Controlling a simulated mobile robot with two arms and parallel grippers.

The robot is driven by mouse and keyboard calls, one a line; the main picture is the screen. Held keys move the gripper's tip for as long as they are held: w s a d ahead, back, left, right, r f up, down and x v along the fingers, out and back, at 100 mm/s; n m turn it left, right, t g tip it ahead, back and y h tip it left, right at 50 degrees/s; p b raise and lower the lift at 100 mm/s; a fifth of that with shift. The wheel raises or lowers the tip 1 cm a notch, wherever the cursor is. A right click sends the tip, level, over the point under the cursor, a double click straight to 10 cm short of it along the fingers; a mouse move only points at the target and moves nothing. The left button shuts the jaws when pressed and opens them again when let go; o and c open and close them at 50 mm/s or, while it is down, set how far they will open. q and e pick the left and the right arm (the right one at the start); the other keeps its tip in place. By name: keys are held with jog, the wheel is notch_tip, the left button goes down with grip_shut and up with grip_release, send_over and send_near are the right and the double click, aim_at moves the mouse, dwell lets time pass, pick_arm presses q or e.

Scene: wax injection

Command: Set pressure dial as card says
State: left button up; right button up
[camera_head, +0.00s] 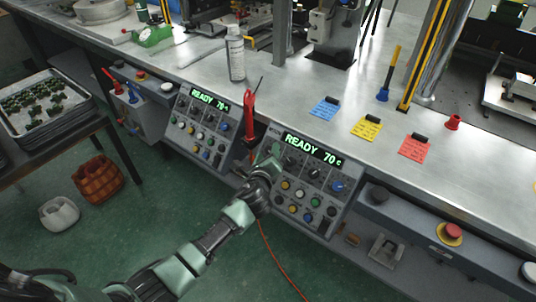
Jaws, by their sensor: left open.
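My left gripper (270,158) is open at the left edge of the nearer control panel (306,184), in front of its upper left dials. I cannot tell whether it touches a dial. The panel display (313,149) reads READY 70 c. A row of dark dials and a blue knob (337,186) sit below it, with coloured buttons underneath. Which dial is for pressure is too small to read. A blue card (325,108), a yellow card (367,128) and a red card (415,148) lie on the bench, each with a black clip; their writing is unreadable. My right gripper is out of view.
A second panel (197,127) also reads READY 70. Red-handled pliers (250,115) stand between the panels. A spray can (236,55) stands on the metal bench. A red emergency button (449,233) is at right. A basket (97,178) sits on the floor.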

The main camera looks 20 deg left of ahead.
pick_arm(q)
jog(key=shift+w, duration=0.25)
grip_shut()
